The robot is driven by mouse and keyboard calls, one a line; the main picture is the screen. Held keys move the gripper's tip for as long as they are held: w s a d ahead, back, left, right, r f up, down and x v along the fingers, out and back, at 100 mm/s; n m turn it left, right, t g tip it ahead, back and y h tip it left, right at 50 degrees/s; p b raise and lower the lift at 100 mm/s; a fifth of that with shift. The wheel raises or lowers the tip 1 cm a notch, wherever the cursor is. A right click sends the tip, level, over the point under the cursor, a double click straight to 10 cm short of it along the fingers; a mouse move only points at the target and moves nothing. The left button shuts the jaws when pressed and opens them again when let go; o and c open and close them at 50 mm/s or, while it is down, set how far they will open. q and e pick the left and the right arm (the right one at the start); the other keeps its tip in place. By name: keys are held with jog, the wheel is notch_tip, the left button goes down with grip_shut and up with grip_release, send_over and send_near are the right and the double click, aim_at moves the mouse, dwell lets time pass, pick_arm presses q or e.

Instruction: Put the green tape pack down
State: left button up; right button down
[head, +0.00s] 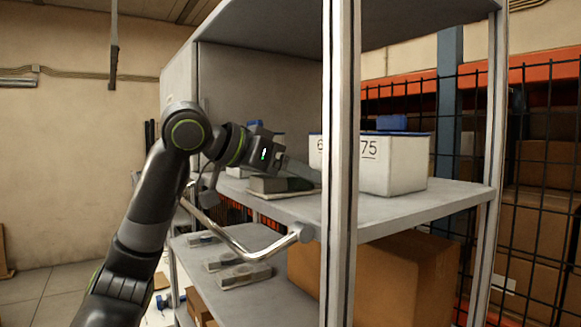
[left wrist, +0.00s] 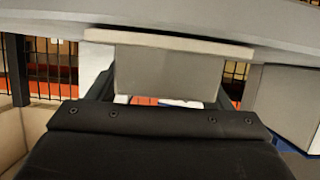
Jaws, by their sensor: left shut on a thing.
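My left gripper (head: 300,170) reaches in over the upper shelf from the left. In the left wrist view its dark fingers are on both sides of a plain grey block, the tape pack (left wrist: 165,82), and are shut on it. In the head view the pack (head: 268,185) looks grey and dark, low over the shelf board, partly hidden by the gripper; no clear green shows. A thin pale plate (left wrist: 170,41) lies against the pack, between it and the shelf. Whether the pack's full weight rests there I cannot tell. My right gripper is not in view.
A white bin (head: 395,170) marked 75 stands right of the gripper, behind a metal post (head: 340,120). The upper shelf (head: 400,205) is bare in front. Grey packs (head: 245,275) lie on the lower shelf, beside a cardboard box (head: 400,275). A curved metal bar (head: 240,245) crosses in front.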

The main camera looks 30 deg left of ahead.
pick_arm(q)
jog(key=shift+d, duration=0.1)
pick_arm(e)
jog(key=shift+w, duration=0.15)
pick_arm(q)
jog(key=shift+f, duration=0.15)
jog(key=o, duration=1.1)
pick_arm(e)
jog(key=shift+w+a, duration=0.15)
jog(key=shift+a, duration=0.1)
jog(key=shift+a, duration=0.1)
pick_arm(q)
jog(key=shift+r, duration=0.2)
jog(key=shift+s+a+b, duration=0.2)
jog(key=shift+s+b, duration=0.1)
jog(key=shift+s, duration=0.05)
jog(key=b+v, duration=0.3)
jog(key=v, duration=0.8)
jog(key=shift+r, duration=0.25)
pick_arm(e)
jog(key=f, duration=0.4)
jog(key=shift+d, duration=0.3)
